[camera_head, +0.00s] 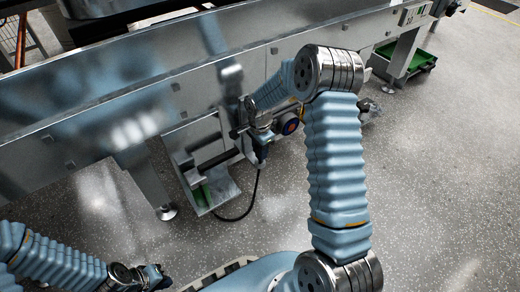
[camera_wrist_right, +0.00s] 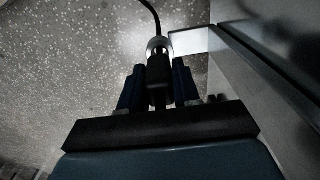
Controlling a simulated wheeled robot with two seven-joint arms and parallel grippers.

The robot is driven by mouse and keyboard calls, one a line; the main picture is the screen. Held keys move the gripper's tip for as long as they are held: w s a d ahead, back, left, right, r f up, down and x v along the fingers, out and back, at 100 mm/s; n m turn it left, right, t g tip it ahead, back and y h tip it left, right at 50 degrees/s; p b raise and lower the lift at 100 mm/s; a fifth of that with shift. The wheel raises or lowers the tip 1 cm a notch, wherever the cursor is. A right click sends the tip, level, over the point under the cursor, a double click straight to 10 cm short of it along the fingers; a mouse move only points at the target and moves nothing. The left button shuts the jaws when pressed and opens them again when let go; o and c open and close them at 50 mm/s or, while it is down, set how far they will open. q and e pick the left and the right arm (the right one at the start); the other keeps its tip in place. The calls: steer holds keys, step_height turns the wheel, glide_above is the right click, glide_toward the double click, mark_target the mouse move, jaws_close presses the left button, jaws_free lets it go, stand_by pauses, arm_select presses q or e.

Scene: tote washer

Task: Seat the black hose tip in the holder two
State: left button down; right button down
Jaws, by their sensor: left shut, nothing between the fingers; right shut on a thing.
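The black hose tip (camera_wrist_right: 158,68) is between the fingers of my right gripper (camera_wrist_right: 158,85), which is shut on it. Its black hose (camera_wrist_right: 150,12) runs away at the top of the right wrist view. In the head view the hose (camera_head: 252,200) hangs from my right gripper (camera_head: 261,152) and curves down left to the metal stand. A pale ring (camera_wrist_right: 158,43) shows around the hose side of the tip, beside a light metal bracket (camera_wrist_right: 188,41). I cannot tell whether the ring belongs to a holder or the hose. My left gripper (camera_head: 163,279) is shut and empty at the lower left.
A long steel machine wall (camera_head: 130,90) runs behind my right gripper. An open metal stand (camera_head: 190,150) with a green part (camera_head: 203,196) is below it. A green tray (camera_head: 405,62) lies at the upper right. The speckled floor at right is clear.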

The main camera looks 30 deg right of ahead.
steer(key=shift+f, duration=0.15)
steer(key=shift+f+b, duration=0.7)
steer(key=shift+f, duration=0.1)
steer(key=shift+f, duration=0.1)
steer(key=shift+f+b, duration=0.3)
steer(key=shift+b, duration=0.05)
steer(key=shift+f, duration=0.1)
steer(key=c, duration=0.7)
jaws_free()
steer(key=shift+c, duration=0.2)
steer(key=shift+o, duration=0.3)
steer(key=o, duration=0.5)
